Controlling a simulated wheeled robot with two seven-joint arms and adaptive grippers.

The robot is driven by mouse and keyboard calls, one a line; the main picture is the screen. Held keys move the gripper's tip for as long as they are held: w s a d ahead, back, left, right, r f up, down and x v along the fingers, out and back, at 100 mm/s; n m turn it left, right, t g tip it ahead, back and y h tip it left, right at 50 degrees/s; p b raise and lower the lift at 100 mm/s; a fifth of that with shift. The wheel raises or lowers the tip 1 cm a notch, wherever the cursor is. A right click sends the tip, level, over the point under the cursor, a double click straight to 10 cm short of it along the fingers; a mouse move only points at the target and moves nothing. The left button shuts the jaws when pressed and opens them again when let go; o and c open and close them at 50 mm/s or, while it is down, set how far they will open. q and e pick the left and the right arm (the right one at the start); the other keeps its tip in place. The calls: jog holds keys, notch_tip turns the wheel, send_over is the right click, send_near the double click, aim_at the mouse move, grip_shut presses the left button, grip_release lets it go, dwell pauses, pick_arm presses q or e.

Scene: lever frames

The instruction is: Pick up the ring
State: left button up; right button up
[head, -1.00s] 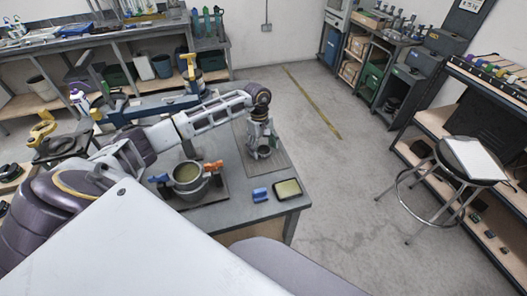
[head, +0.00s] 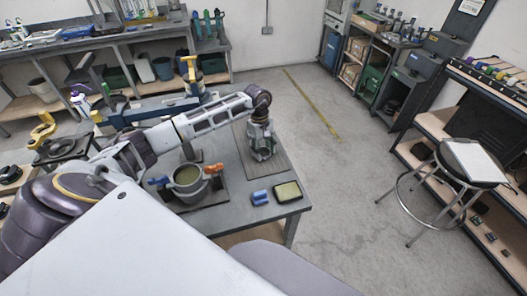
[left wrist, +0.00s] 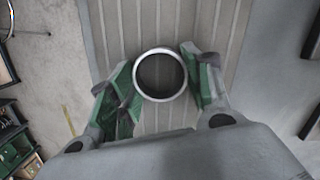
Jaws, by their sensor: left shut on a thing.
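The ring (left wrist: 160,50) is a round metal band with a pale silver rim. In the left wrist view it stands out against a grey grooved board (left wrist: 162,20). My left gripper (left wrist: 161,78) has its green-padded fingers on either side of the ring and is shut on it. In the head view my left gripper (head: 263,150) points down over the board (head: 281,166) on the workbench. The ring is small there and largely hidden by the fingers. Whether it touches the board is unclear. My right gripper is not in view.
On the workbench (head: 230,213) stand a grey pot (head: 187,190) with blue and orange clamps beside it, a blue block (head: 260,197) and a shallow tray (head: 288,191). A stool (head: 472,160) stands on the right. The floor between is clear.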

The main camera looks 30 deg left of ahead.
pick_arm(q)
jog(key=shift+r, duration=0.6)
notch_tip(320, 180, up, 9)
jog(key=b, duration=0.1)
jog(key=shift+f, duration=0.15)
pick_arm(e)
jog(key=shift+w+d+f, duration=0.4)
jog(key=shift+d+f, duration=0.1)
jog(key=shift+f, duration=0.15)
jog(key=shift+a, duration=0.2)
pick_arm(q)
jog(key=shift+f, duration=0.1)
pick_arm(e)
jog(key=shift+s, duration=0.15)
